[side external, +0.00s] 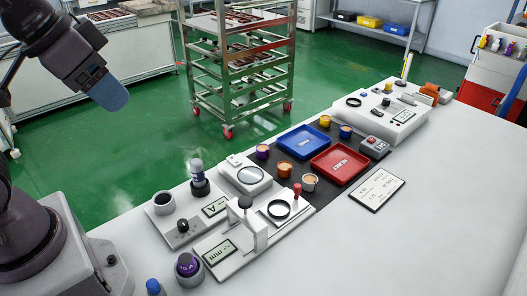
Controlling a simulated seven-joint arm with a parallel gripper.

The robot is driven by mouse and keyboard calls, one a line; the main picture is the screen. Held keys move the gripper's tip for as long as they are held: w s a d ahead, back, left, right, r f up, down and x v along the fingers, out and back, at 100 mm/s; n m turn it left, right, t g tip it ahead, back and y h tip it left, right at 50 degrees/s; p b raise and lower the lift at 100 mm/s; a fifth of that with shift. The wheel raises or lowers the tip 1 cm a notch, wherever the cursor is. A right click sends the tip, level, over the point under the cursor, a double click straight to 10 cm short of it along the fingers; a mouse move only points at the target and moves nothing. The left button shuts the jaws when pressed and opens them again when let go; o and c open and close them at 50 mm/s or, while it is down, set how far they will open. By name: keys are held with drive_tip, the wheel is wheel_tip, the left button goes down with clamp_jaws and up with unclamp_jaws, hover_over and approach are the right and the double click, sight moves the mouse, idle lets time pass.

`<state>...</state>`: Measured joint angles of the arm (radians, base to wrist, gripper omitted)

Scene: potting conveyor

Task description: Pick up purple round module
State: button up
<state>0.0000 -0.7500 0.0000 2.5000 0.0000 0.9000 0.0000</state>
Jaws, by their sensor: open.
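The purple round module (262,152) is a small purple cup with an orange-toned top. It stands upright on the dark strip, just left of the blue tray (304,153). A larger purple round piece (187,264) with pale markings sits in a grey holder at the front left. My gripper (108,94) hangs at the upper left with its blue tip angled down. It is open and empty, high up and well away from both purple things. Its fingers overlap from this side, so the gap between them is hidden.
A red tray (339,165) lies beside the blue one, with orange (284,170), white (309,182) and yellow (325,121) cups around them. Measuring devices (245,222) crowd the left front; a white instrument (392,112) stands behind. The table's right front is clear except for a card (377,190).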

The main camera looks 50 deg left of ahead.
drive_tip(key=w+a+f+n+g+h, duration=0.1)
drive_tip(key=w+a+f+g, duration=0.3)
drive_tip(key=w, duration=0.3)
drive_tip(key=w+a+f+n+g+h, duration=0.1)
drive_tip(key=w+a+f, duration=0.2)
drive_tip(key=w+f, duration=0.3)
drive_tip(key=m+t+h, duration=0.5)
drive_tip(key=m+h, duration=0.5)
drive_tip(key=m, duration=0.5)
approach(263, 150)
drive_tip(key=shift+x, duration=4.15)
